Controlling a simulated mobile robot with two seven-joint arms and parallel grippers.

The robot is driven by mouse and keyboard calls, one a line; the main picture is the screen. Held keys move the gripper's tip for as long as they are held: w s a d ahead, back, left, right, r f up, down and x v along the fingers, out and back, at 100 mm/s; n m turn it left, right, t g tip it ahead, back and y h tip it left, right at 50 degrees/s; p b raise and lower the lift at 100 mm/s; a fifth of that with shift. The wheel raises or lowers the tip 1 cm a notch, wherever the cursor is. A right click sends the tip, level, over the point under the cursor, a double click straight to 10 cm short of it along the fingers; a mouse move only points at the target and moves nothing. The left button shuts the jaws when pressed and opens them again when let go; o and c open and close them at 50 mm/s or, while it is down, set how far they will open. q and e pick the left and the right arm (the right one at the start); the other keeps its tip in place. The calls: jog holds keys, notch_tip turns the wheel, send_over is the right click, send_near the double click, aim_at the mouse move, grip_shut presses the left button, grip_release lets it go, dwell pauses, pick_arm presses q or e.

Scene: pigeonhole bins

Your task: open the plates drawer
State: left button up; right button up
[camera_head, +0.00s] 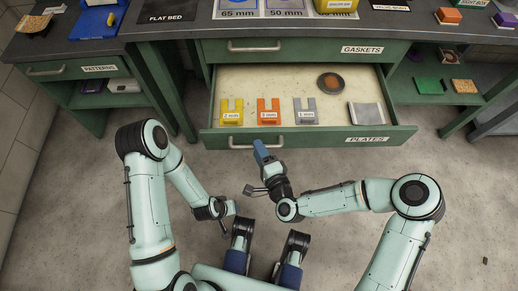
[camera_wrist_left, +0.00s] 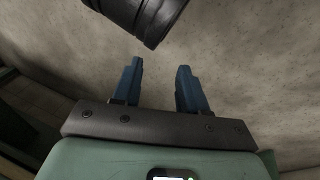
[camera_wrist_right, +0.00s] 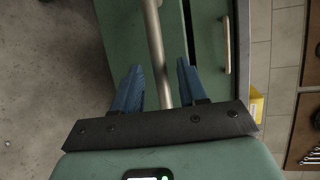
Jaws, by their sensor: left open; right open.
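The plates drawer (camera_head: 395,135) is the lower green drawer, labelled PLATES, and it stands pulled out. My right gripper (camera_head: 259,147) is at the handle's middle. In the right wrist view the handle bar (camera_wrist_right: 154,40) runs between the open fingers (camera_wrist_right: 158,68); I see no clear grip. My left gripper (camera_wrist_left: 158,72) is open and empty over the floor.
The gasket drawer (camera_head: 300,50) above is closed, as is the patterns drawer (camera_head: 75,69) at the left. Open shelves with coloured blocks (camera_head: 429,86) are at the right.

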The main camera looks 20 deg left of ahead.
pick_arm(q)
jog(key=s+d+r+g+h+p, duration=0.1)
jog(key=s+d+r+g+p, duration=0.2)
jog(key=s+r+p, duration=0.3)
jog(key=s+d+r, duration=0.1)
jog(key=s, duration=0.2)
jog(key=shift+s+d+r+m+h, duration=0.2)
jog(key=shift+d+r+m+h, duration=0.05)
jog(key=shift+r+m+h, duration=0.05)
pick_arm(e)
jog(key=v, duration=1.2)
jog(key=shift+s+d, duration=0.2)
jog(key=shift+s, duration=0.05)
